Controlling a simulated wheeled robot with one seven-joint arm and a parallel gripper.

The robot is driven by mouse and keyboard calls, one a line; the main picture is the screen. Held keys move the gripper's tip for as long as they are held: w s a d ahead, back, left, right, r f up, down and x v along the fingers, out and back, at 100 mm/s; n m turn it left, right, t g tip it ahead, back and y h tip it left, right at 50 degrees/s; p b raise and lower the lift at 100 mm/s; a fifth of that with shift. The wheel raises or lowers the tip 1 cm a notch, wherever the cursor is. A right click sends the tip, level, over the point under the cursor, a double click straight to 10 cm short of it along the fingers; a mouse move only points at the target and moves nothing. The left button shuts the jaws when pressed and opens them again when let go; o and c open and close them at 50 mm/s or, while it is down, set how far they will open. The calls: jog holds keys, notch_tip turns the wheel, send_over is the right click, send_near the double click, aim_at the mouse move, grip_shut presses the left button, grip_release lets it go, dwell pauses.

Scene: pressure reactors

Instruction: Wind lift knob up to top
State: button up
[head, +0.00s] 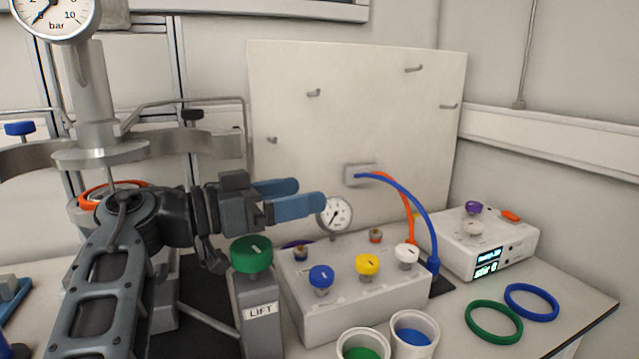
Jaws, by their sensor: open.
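The green lift knob (252,254) sits on top of a grey post with a white LIFT label (261,311), in the lower middle of the head view. My gripper (308,196) is open and empty, with blue fingers spread apart and pointing right. It appears above and slightly right of the knob in the picture, and I see no contact with it. My arm comes up from the lower left and hides part of the reactor stand behind it. A steel reactor lid and ring (100,152) stand at the left.
Right of the knob is a white box (345,315) with blue, yellow and white knobs and a small gauge (334,214). Two cups (413,330) stand in front. Green and blue rings (494,322) lie at the right, near a white stirrer unit (490,245). A white panel stands behind.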

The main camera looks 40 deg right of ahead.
jog(key=a, duration=0.1)
jog(key=p, duration=0.1)
send_over(244, 252)
jog(key=shift+d, duration=0.1)
dwell(0.8)
jog(key=shift+r+p, duration=0.2)
jog(key=shift+p, duration=0.5)
jog(key=shift+f, duration=0.2)
